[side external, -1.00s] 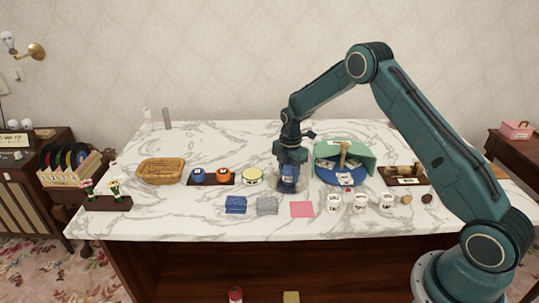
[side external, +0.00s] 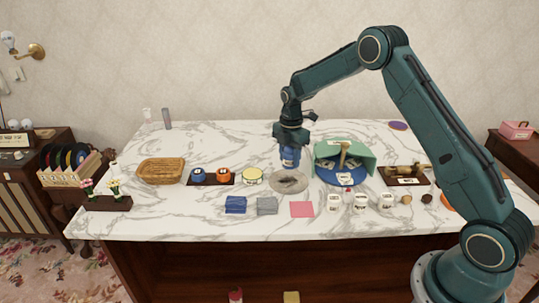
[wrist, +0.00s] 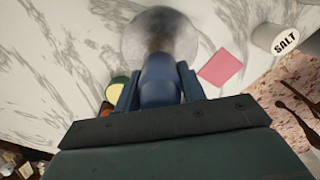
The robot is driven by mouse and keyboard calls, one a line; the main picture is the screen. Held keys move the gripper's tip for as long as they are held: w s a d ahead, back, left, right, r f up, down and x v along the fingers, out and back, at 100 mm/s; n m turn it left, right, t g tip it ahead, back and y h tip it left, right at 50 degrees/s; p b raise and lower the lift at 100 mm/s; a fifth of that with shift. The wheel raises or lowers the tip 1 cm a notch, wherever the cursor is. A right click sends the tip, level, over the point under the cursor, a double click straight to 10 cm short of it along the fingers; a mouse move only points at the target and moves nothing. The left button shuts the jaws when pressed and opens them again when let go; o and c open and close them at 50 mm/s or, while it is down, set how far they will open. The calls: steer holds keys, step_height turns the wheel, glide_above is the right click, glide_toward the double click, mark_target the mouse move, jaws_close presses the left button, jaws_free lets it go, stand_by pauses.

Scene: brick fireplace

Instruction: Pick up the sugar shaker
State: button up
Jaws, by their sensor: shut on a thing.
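My gripper (side external: 290,148) is shut on a blue shaker (side external: 289,160) with a pale label, which I take for the sugar shaker; the label is too small to read. It hangs upright above a round grey plate (side external: 289,189), apart from it. In the wrist view the shaker (wrist: 160,82) sits between the two fingers (wrist: 160,88), with the plate (wrist: 160,22) beyond it. Its lower end is hard to make out there.
A green open box (side external: 362,156) and blue dish stand just right, a yellow-green tin (side external: 252,175) just left. White labelled pots (side external: 360,203), a pink square (side external: 302,209) and blue and grey blocks (side external: 236,205) lie in front. Marble behind is mostly clear.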

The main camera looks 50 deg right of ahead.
step_height(320, 180, up, 14)
stand_by(0.4)
steer(key=shift+s+a+f, duration=0.1)
stand_by(0.5)
